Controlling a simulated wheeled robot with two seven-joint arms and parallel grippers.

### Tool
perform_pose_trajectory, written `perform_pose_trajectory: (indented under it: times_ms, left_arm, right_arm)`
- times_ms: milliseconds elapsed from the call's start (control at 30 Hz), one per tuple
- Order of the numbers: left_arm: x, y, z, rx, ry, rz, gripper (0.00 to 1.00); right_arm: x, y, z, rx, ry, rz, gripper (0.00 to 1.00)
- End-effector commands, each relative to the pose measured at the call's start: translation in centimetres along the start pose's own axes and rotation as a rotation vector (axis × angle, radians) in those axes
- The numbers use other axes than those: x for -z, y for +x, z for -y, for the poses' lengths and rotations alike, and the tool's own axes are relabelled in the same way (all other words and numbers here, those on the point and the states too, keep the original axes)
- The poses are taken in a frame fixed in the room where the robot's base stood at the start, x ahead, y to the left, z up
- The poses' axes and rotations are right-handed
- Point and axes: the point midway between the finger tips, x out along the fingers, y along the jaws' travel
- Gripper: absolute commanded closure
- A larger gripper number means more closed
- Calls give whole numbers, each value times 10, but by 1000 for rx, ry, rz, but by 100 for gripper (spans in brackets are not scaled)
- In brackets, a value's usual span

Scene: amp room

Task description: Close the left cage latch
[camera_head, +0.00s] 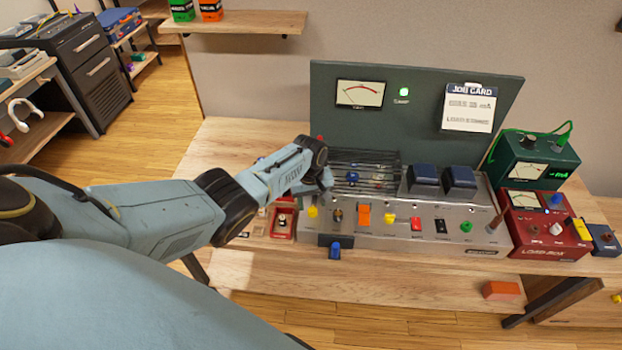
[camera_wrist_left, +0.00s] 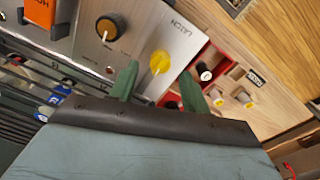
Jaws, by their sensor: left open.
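The left cage latch (camera_head: 313,212) is a yellow knob at the left end of the silver amp panel (camera_head: 440,243). In the left wrist view the yellow latch knob (camera_wrist_left: 160,62) sits beside the printed word LATCH. The dark barred cage (camera_head: 372,158) stands behind it on the amp. My left gripper (camera_head: 325,181) is just above and behind the knob. In the left wrist view its two green fingers (camera_wrist_left: 158,88) are apart, with the knob between and beyond their tips; contact cannot be told. My right gripper is not in view.
An orange-pointer black knob (camera_wrist_left: 110,27) and an orange switch (camera_head: 363,214) are close to the latch. A red tray (camera_head: 283,224) with small knobs lies left of the amp. A second yellow knob (camera_head: 392,213) is farther right. The bench front (camera_head: 400,275) is mostly clear.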

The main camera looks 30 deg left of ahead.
Motion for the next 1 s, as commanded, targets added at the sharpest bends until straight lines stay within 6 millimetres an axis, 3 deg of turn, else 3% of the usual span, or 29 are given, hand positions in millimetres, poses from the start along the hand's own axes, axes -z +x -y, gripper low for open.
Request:
perform_pose_trajectory:
  times_ms: [100,500,700,1000]
  left_arm:
    - [1,-30,0,-1,1,-3,52]
    - [1,-94,0,-1,-1,-3,52]
    - [1,-105,0,0,0,-2,52]
    - [1,-105,0,0,0,-2,52]
  right_arm:
    - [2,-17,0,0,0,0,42]
    - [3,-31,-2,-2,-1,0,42]
    - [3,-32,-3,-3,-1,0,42]
    - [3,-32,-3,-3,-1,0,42]
